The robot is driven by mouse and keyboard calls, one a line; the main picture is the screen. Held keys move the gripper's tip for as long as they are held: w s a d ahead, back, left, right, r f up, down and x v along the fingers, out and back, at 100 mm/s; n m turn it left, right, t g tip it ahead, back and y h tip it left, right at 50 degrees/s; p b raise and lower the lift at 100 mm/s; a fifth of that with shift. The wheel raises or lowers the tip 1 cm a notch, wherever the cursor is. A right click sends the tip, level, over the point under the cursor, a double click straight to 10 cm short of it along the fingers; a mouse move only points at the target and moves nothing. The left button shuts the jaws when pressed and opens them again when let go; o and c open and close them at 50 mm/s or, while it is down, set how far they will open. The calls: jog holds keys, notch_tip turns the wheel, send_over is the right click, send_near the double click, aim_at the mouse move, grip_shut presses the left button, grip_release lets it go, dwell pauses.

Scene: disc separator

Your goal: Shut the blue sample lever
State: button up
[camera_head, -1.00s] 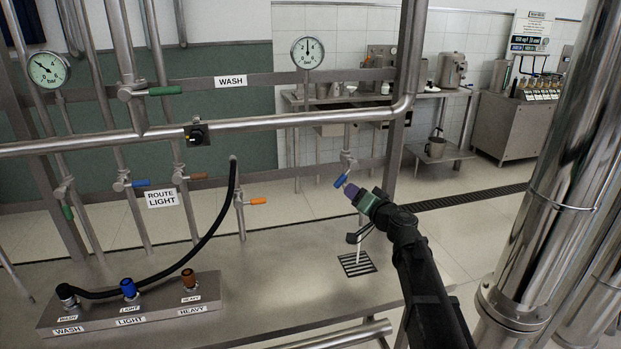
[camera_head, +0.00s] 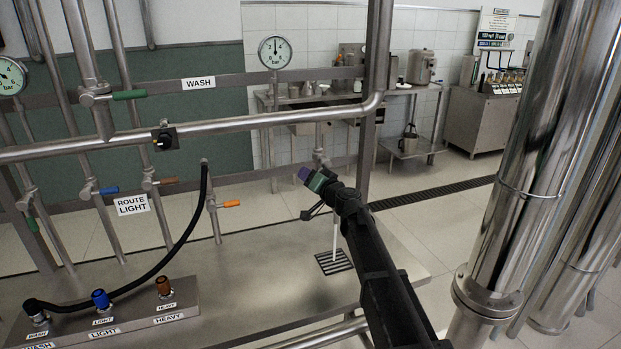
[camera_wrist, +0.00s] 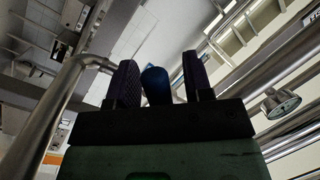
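The blue sample lever (camera_wrist: 155,86) shows in the wrist view between my gripper's two dark ribbed fingers, nearer the left one, with a visible gap to the right one. My gripper (camera_wrist: 158,84) is open around it; whether the left finger touches it I cannot tell. In the head view my gripper (camera_head: 304,176) is at the sample pipe (camera_head: 320,152) and hides the lever. A thin white stream (camera_head: 335,235) falls below my gripper toward the floor-like grate (camera_head: 334,262) in the steel bench.
Another blue lever (camera_head: 105,190) and an orange lever (camera_head: 231,204) are on pipes to the left. A black hose (camera_head: 185,235) arcs down to the labelled manifold (camera_head: 190,312). A horizontal steel pipe (camera_head: 230,121) crosses behind. The bench right of the manifold is mostly clear.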

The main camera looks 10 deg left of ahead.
grip_shut()
